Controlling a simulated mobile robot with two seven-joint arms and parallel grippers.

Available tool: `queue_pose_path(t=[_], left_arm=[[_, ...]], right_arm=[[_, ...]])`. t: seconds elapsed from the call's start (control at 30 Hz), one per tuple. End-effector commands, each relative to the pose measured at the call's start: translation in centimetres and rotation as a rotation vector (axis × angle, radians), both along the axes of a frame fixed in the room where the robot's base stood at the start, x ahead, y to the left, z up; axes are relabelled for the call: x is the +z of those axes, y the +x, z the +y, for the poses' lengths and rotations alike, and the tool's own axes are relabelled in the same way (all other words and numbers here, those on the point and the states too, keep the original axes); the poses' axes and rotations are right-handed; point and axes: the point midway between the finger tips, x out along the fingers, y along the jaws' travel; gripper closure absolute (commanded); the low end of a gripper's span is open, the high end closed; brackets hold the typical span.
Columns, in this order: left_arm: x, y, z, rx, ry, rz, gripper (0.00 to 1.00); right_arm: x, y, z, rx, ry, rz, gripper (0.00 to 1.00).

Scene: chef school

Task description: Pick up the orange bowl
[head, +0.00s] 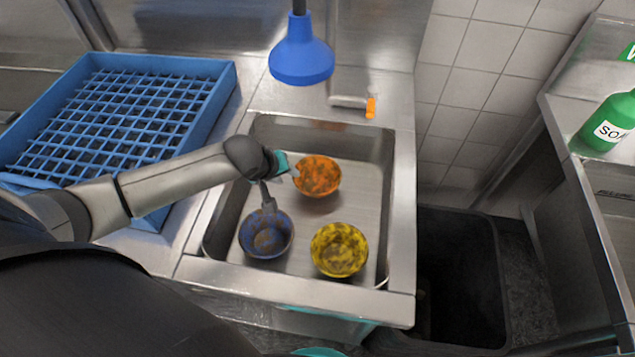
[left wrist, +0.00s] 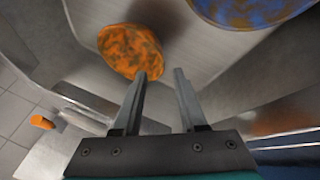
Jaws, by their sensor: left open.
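The orange bowl (head: 319,177), stained with dark patches, sits in the metal sink (head: 350,210), toward its back. In the left wrist view the orange bowl (left wrist: 130,50) lies just beyond the tip of one finger. My left gripper (head: 283,190) reaches in from the left, over the sink, beside the orange bowl's left edge. In the left wrist view my left gripper (left wrist: 163,75) has its fingers apart with nothing between them. Whether a fingertip touches the bowl I cannot tell. My right gripper is not in view.
A blue bowl (head: 266,234) and a yellow bowl (head: 339,250), both stained, sit in the front of the sink. A blue rack (head: 225,95) stands at left.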

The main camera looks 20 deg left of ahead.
Motion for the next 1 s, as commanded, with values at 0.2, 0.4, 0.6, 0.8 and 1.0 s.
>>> queue_pose_path(t=[0.2, 0.4, 0.6, 0.8, 1.0], left_arm=[[-2.9, 1.6, -0.1, 0.000, 0.000, -0.001, 0.59], [-3.9, 2.2, -0.2, -0.001, 0.000, -0.001, 0.59], [-5.3, 2.9, -0.3, -0.001, 0.001, -0.001, 0.59], [-7.7, 4.1, -0.4, 0.000, -0.001, -0.001, 0.59], [-8.5, 4.6, -0.4, -0.001, 0.000, -0.001, 0.59]], right_arm=[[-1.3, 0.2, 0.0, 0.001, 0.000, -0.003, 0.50], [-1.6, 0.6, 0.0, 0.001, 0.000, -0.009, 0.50], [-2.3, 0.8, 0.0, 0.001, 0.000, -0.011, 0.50], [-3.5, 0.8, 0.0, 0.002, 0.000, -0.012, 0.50], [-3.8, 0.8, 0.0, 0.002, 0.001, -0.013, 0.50]])
